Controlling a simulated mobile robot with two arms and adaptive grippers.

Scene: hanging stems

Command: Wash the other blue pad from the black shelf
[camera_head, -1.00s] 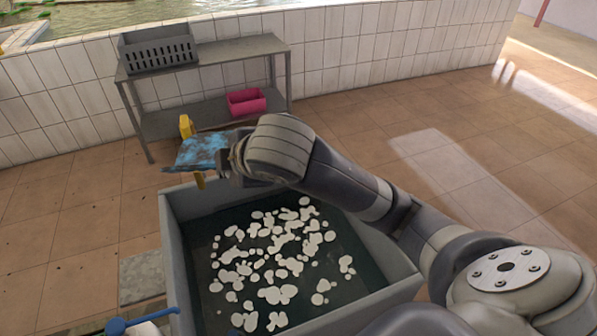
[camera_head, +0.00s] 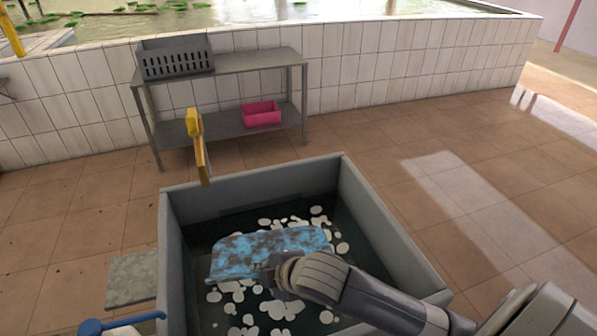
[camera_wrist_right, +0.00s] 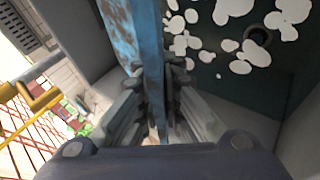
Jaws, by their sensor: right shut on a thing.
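The blue pad (camera_head: 268,252), mottled with brown dirt, is held inside the grey basin (camera_head: 262,184), above or at the water with white foam patches. My right gripper (camera_head: 275,268) is shut on the pad's near edge. In the right wrist view the pad (camera_wrist_right: 146,40) runs up between the fingers of the right gripper (camera_wrist_right: 158,88). Whether the pad touches the water is unclear. The shelf unit (camera_head: 240,62) stands behind, grey in the picture, with a dark slotted crate (camera_head: 176,62) on top. My left gripper does not show.
A pink bin (camera_head: 262,120) sits on the lower shelf. A yellow post or tap (camera_head: 200,150) rises at the basin's far side. A blue-topped item (camera_head: 120,326) stands at the lower left. Tiled floor to the right is free.

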